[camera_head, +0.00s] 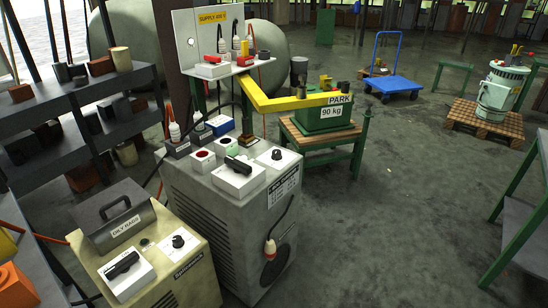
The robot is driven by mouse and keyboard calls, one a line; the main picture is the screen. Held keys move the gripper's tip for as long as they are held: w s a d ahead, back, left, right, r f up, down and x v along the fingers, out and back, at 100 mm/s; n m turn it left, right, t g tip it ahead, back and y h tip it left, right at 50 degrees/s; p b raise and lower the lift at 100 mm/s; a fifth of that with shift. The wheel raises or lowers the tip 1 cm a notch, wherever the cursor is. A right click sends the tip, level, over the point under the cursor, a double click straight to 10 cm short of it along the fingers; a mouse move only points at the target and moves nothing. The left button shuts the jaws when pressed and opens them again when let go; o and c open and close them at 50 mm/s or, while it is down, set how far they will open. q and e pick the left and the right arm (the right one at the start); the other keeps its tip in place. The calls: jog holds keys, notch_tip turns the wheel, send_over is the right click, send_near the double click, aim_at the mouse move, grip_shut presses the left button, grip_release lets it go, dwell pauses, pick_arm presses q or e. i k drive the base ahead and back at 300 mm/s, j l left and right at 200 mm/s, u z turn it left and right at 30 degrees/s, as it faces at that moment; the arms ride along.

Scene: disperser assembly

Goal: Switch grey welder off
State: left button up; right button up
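The grey welder (220,210) is a tall grey cabinet in the middle of the head view. On its top sits a white box with a black rotary handle (239,164), which lies slanted across the box. Beside it are a white box with a round black knob (277,154), a green button (231,151) and a red button (202,155). The lettering by the handle is too small to read, so I cannot tell its on or off position. Neither of my grippers shows in this view.
A beige machine (185,288) with a similar black handle (122,264) and an oily rags bin (115,218) stands at front left. A yellow beam (290,103) extends behind the welder to a green 90 kg block (322,118). Floor (400,200) to the right is clear.

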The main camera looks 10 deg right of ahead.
aim_at(239, 167)
jog(key=i+l+u, duration=0.15)
jog(key=u, duration=0.65)
jog(key=i+l+u, duration=0.25)
jog(key=l+u, duration=0.2)
jog(key=l, duration=0.25)
jog(key=l+u, duration=0.1)
jog(key=l, duration=0.3)
jog(key=i+l+u, duration=0.1)
jog(key=l, duration=0.3)
